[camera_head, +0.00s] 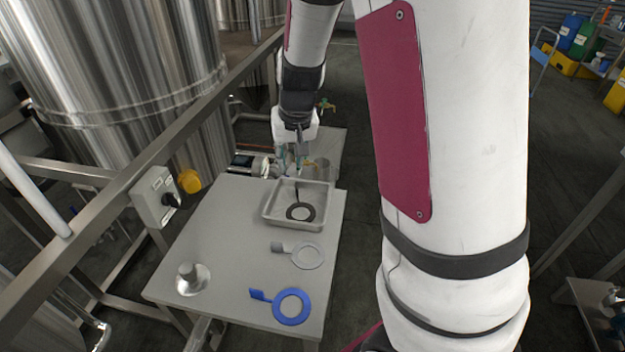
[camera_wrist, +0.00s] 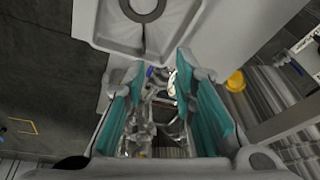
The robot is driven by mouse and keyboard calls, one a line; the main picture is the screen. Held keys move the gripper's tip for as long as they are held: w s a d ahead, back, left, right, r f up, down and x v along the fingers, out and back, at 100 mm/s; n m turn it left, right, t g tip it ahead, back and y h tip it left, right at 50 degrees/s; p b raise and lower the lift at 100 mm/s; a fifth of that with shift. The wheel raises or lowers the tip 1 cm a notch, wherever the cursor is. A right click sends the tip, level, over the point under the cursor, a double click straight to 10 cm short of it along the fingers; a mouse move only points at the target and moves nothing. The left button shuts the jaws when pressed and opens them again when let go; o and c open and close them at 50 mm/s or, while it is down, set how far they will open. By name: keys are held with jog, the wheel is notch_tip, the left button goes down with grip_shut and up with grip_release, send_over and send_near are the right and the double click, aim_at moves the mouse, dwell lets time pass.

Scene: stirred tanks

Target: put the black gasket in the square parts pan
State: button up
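The black gasket (camera_head: 300,211), a dark ring with a narrow tab, lies flat inside the square parts pan (camera_head: 268,216), a grey shallow tray on the table. In the wrist view the gasket (camera_wrist: 143,8) and pan (camera_wrist: 88,20) show at the top, cut off by the frame edge. My gripper (camera_head: 291,170) is at the far edge of the pan, apart from the gasket. In the wrist view its teal-padded fingers (camera_wrist: 160,75) stand wide apart with nothing held between them.
On the table (camera_head: 235,240) lie a grey tabbed ring (camera_head: 307,255), a blue tabbed ring (camera_head: 291,307) and a round metal part (camera_head: 192,279). A control box (camera_head: 155,195) and a yellow knob (camera_head: 189,181) are at the left, near a steel rail and tank (camera_head: 130,70).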

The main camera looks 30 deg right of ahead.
jog(key=s+a+r+n+y, duration=0.2)
jog(key=s+a+r, duration=0.6)
jog(key=s+r, duration=0.4)
jog(key=s+a+r+n+t+h, duration=0.1)
jog(key=s+r+n, duration=0.1)
jog(key=s, duration=1.1)
jog(key=shift+s+a+r+h, duration=0.2)
jog(key=shift+a+r+h, duration=0.1)
jog(key=shift+r+h, duration=0.1)
